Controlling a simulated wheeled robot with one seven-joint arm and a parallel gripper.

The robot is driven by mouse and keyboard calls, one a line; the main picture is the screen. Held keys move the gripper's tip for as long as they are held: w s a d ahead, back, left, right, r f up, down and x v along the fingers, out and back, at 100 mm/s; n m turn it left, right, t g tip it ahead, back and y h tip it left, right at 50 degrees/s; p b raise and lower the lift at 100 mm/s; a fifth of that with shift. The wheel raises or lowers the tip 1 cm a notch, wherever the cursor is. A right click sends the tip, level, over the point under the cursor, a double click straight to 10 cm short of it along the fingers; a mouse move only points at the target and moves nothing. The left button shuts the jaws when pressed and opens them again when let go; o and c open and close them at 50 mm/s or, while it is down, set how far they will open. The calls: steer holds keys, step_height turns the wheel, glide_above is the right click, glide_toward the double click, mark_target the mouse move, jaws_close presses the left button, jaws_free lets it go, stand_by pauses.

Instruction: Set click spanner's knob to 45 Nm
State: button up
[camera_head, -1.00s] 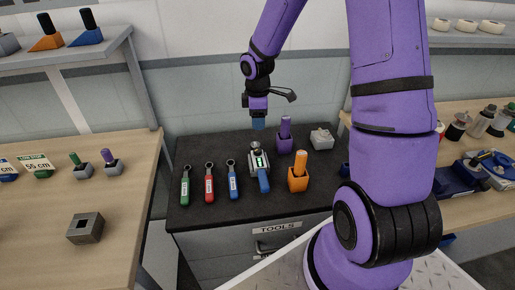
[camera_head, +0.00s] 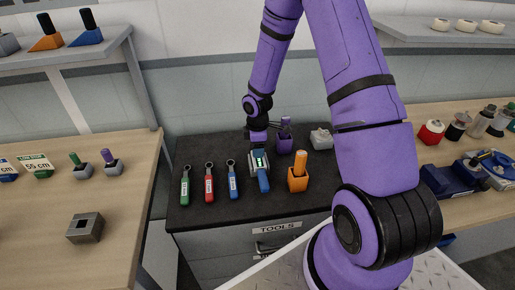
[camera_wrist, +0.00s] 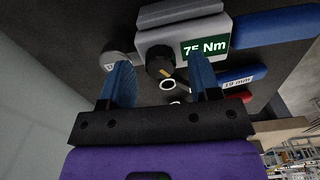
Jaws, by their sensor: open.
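The click spanner lies on the dark top of the tool cabinet, with its blue handle (camera_head: 264,183) toward the front. In the wrist view its grey body (camera_wrist: 185,32) carries a green display (camera_wrist: 205,47) reading 75 Nm. Its black knob (camera_wrist: 158,60) has an orange mark and sits between my fingertips. My gripper (camera_wrist: 161,68) is open, one blue finger on each side of the knob, with gaps visible. In the head view my gripper (camera_head: 258,150) is low over the spanner's head and hides part of it.
Green (camera_head: 185,187), red (camera_head: 209,184) and blue (camera_head: 232,182) spanners lie left of the click spanner. An orange holder (camera_head: 298,183) stands close on its right, and a purple holder (camera_head: 284,143) behind.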

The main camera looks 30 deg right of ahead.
steer(key=shift+f, duration=0.3)
steer(key=c, duration=0.9)
steer(key=shift+c, duration=0.2)
steer(key=shift+m, duration=0.4)
